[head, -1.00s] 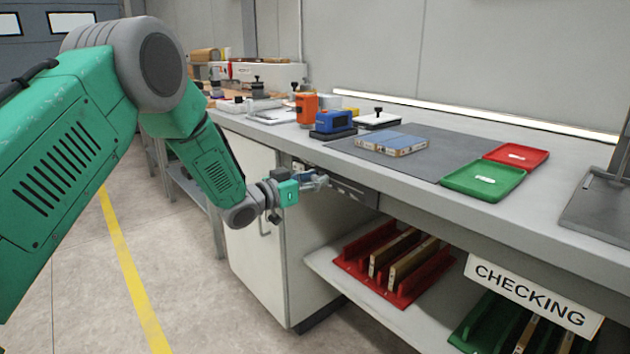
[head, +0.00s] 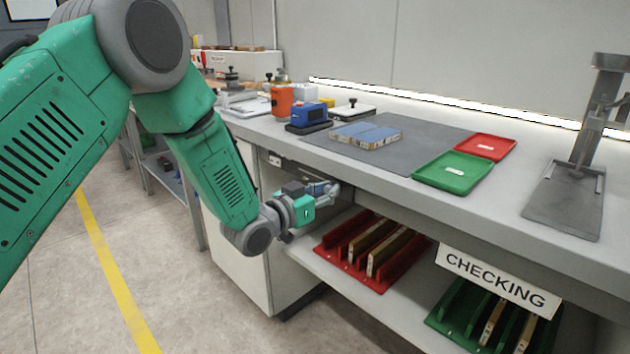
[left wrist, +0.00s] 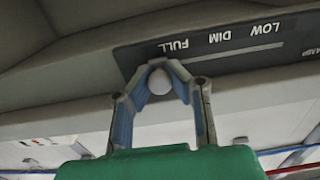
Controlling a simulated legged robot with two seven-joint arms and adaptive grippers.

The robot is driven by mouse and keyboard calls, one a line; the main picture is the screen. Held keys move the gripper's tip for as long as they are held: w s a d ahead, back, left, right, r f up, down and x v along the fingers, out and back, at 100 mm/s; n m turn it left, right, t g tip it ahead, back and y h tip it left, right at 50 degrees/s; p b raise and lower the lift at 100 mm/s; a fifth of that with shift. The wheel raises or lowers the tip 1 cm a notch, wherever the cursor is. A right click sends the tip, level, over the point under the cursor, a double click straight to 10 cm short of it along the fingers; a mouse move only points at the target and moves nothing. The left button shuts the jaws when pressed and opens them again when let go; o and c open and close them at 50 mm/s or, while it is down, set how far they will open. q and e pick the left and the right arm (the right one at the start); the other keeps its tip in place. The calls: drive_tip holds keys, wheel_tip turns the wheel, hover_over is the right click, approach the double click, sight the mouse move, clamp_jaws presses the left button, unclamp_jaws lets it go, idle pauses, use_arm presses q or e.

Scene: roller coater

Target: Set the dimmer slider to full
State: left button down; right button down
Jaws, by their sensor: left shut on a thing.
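The dimmer slider's round pale knob (left wrist: 159,82) sits between the two blue-padded fingers of my left gripper (left wrist: 158,78), which is shut on it. The dark dimmer panel (left wrist: 250,55) carries the upside-down words FULL, DIM and LOW. The knob is beside the FULL label (left wrist: 173,46), slightly to its left in the left wrist view. In the head view the left gripper (head: 331,191) reaches the panel (head: 300,171) under the bench's front edge, near the panel's right end; the knob is hidden there. My right gripper is out of view.
The bench top (head: 330,163) overhangs the panel. Below it, a shelf holds a red rack (head: 345,262) and a green rack (head: 470,330). A CHECKING sign (head: 498,280) hangs at the right. The floor at the left is clear.

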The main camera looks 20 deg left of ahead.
use_arm(q)
drive_tip(key=shift+s+d+f, duration=0.1)
drive_tip(key=c, duration=1.6)
unclamp_jaws()
drive_tip(key=shift+c, duration=0.2)
drive_tip(key=shift+o, duration=1.1)
drive_tip(key=shift+d, duration=0.1)
drive_tip(key=v, duration=1.2)
